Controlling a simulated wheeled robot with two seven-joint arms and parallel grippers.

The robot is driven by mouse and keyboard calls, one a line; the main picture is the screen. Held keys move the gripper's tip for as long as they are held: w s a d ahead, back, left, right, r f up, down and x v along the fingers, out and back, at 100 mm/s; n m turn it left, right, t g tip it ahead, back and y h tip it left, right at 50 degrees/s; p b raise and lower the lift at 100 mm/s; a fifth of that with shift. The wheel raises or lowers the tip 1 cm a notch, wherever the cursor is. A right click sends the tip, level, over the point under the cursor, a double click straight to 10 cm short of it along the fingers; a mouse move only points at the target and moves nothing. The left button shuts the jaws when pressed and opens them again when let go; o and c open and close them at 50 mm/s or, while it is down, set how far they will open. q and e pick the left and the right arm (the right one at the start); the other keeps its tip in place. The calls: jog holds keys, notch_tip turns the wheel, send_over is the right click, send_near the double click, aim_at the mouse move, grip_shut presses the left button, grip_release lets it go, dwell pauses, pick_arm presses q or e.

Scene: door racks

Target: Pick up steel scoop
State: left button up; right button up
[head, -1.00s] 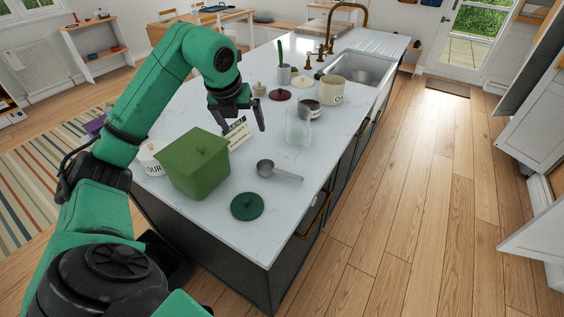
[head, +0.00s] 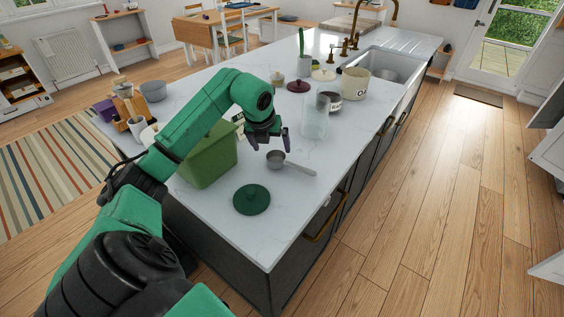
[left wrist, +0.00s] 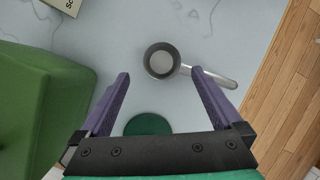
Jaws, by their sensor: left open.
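The steel scoop (head: 275,159) lies on the pale island countertop, its round bowl to the left and its handle pointing right and toward the front. My left gripper (head: 271,147) is open and empty, just above and behind the scoop's bowl in the head view. In the left wrist view the scoop (left wrist: 161,62) is beyond the open fingers (left wrist: 160,74). Its bowl is centred between the fingertips and its handle passes behind the right finger. The fingers seem apart from it. My right gripper is not in view.
A green box (head: 213,165) stands left of the scoop, partly behind my arm. A dark green lid (head: 251,199) lies in front. A clear jar (head: 315,122) stands behind and right, with a cream canister (head: 354,83) farther back. The counter's right front is bare.

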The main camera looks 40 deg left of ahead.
aim_at(278, 161)
pick_arm(q)
jog(key=p+x, duration=0.2)
jog(key=x, duration=0.4)
jog(key=shift+w+d+f+p, duration=0.1)
jog(key=shift+w+p, duration=0.15)
jog(key=shift+p, duration=0.15)
jog(key=shift+f, duration=0.15)
jog(key=c, duration=1.4)
